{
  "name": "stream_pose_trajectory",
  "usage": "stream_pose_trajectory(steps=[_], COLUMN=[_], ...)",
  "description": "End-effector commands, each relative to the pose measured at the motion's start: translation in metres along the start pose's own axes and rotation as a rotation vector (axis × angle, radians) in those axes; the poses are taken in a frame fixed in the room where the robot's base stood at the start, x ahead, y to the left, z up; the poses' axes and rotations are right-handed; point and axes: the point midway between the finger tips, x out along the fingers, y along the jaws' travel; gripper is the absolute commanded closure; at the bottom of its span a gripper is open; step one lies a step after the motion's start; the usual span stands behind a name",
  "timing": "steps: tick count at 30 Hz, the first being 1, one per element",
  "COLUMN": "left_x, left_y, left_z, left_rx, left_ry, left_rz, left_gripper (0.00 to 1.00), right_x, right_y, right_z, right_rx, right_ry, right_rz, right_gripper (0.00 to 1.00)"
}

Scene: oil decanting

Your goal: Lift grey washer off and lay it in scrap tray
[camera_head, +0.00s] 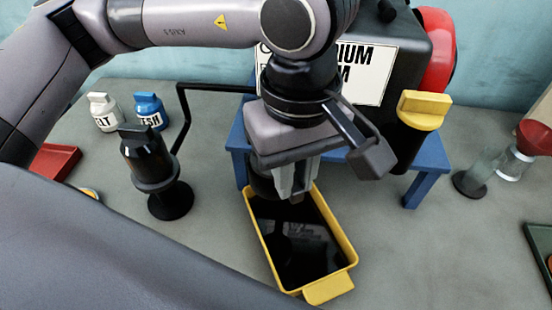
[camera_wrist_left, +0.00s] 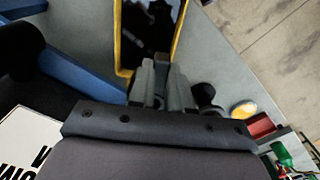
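My left gripper (camera_head: 294,192) points down at the front of the dark drum (camera_head: 412,70), above the back end of the yellow pan (camera_head: 345,245) of dark oil. In the left wrist view its fingers (camera_wrist_left: 161,82) are close together over the pan's edge. I cannot tell whether anything is between them. I cannot make out the grey washer in either view; the gripper covers the drum's front. A red tray (camera_head: 55,161), possibly the scrap tray, lies at the far left, partly behind my arm. It also shows in the left wrist view (camera_wrist_left: 262,126). My right gripper is not in view.
A blue stand (camera_head: 427,168) carries the drum. A black pump-like can (camera_head: 148,160) with a bent pipe stands left of the pan. White (camera_head: 104,113) and blue (camera_head: 149,110) bottles stand behind it. A red-topped glass vessel (camera_head: 515,160) is at right. Bare bench lies right of the pan.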

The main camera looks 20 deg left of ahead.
Motion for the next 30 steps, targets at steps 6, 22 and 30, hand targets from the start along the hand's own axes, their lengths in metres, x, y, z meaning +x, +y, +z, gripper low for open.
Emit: stream_pose_trajectory(steps=[6, 22, 30], left_x=[-0.002, -0.016, -0.016], left_y=[0.000, 0.000, 0.000], left_z=[0.000, 0.000, 0.000], left_rx=[0.000, 0.000, 0.000], left_ry=[0.000, 0.001, 0.000], left_rz=[0.001, 0.001, 0.001], left_gripper=[1.00, 1.00, 1.00], right_x=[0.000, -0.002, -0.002], right_y=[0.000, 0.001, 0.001], right_z=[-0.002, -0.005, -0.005], right_rx=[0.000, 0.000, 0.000], right_ry=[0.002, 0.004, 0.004], right_rz=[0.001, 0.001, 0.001], right_gripper=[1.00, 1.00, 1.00])
